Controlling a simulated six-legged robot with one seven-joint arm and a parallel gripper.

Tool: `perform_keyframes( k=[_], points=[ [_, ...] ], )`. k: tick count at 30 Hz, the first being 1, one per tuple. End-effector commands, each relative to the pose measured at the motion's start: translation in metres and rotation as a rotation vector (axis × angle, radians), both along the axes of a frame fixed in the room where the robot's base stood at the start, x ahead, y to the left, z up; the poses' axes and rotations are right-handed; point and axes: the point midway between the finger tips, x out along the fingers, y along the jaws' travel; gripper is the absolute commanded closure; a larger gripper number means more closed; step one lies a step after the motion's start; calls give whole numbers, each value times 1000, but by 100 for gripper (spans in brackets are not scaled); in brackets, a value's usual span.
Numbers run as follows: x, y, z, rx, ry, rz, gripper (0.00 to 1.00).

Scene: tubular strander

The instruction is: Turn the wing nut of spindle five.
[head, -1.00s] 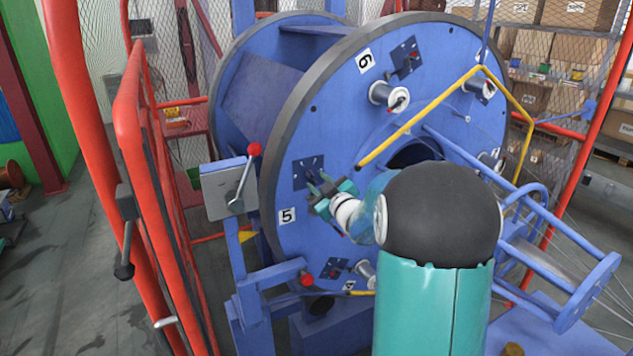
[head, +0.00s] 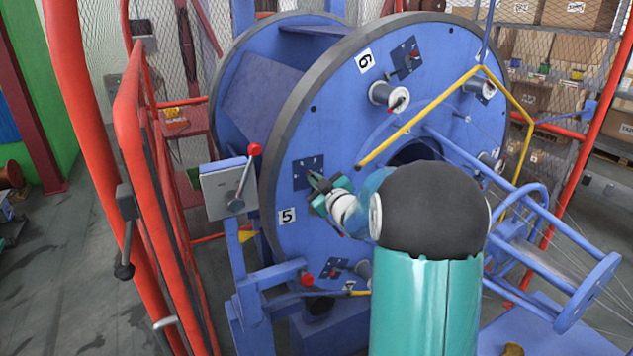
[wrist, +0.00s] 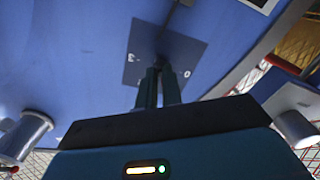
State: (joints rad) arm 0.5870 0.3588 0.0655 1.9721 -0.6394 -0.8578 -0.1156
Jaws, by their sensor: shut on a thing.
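The number 5 label (head: 287,216) is on the face of the big blue disc, at its left side. Above it is the dark blue square plate (head: 302,166) of spindle five. The plate also shows in the wrist view (wrist: 190,50), with small white marks on its face. My gripper (head: 315,178) is at this plate, its fingers pointing into the plate's middle. In the wrist view my gripper's fingers (wrist: 160,72) are nearly together, shut on the wing nut. The nut itself is mostly hidden by the fingertips.
A grey box (head: 222,193) with a red-knobbed lever (head: 246,178) stands just left of the disc. A yellow bar (head: 412,122) slants across the disc, up and right of my gripper. Red guard rails (head: 150,200) stand at the left. Another spool (head: 388,94) projects near label 6 (head: 364,60).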

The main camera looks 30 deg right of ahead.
Motion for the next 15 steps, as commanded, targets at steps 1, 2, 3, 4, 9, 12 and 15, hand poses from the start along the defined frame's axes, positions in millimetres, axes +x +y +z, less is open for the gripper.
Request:
perform_keyframes(
  k=[1,2,3,4,9,12,15],
  points=[
    [0,0,0,-11,1,1,100],
    [0,1,0,-21,2,1,100],
    [0,0,0,-36,3,1,100],
    [0,0,0,-48,3,1,100],
    [0,1,0,-148,10,2,100],
    [0,0,0,-227,14,0,100],
    [0,0,0,-317,20,0,100]
  ],
)
